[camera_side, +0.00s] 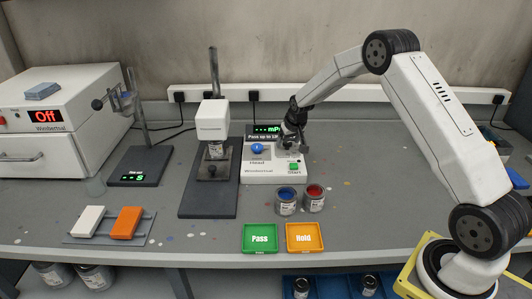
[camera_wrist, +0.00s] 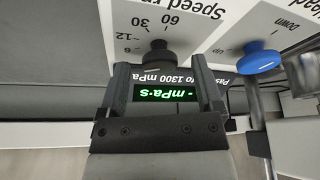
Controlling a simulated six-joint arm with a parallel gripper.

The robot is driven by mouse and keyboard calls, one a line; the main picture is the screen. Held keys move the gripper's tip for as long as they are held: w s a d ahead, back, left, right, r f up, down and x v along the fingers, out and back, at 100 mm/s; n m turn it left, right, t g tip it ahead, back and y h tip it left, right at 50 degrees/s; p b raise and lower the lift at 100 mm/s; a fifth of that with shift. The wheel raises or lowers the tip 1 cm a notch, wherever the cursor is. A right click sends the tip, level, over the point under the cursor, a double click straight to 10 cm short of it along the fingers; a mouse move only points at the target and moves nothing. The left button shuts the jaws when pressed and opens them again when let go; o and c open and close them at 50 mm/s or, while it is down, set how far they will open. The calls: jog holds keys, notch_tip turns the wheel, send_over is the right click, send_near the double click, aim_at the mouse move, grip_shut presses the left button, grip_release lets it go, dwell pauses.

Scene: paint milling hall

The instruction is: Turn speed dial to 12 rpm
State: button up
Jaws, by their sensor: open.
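The black speed dial (camera_wrist: 158,55) shows in the wrist view, on the white panel of the viscometer base (camera_side: 262,175). Its printed scale reads 6, 12, 30 and 60 and appears upside down. The dial's upper end lies near the gap between 12, 30 and 60; I cannot tell exactly which mark it points to. My gripper (camera_wrist: 160,64) is open, with one finger on each side of the dial and gaps showing. In the side view my gripper (camera_side: 292,142) is low over the base's right part and hides the dial.
A blue knob (camera_wrist: 259,57) stands close beside the dial; it also shows in the side view (camera_side: 257,148). A green Start button (camera_side: 294,166) is in front. The lit display (camera_wrist: 165,92) reads mPa·s. Blue (camera_side: 286,205) and red (camera_side: 314,203) paint cans stand before the base.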

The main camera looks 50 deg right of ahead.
jog(key=shift+f, duration=0.1)
jog(key=shift+c, duration=0.2)
grip_shut()
jog(key=shift+m+h, duration=0.3)
jog(key=shift+m, duration=0.4)
jog(key=shift+w+a+m+g+h, duration=0.1)
jog(key=shift+m+g+h, duration=0.3)
jog(key=shift+m, duration=0.9)
jog(key=shift+w+m+g+h, duration=0.1)
jog(key=shift+m+g+h, duration=0.4)
jog(key=shift+m, duration=1.3)
jog(key=shift+o, duration=0.2)
grip_release()
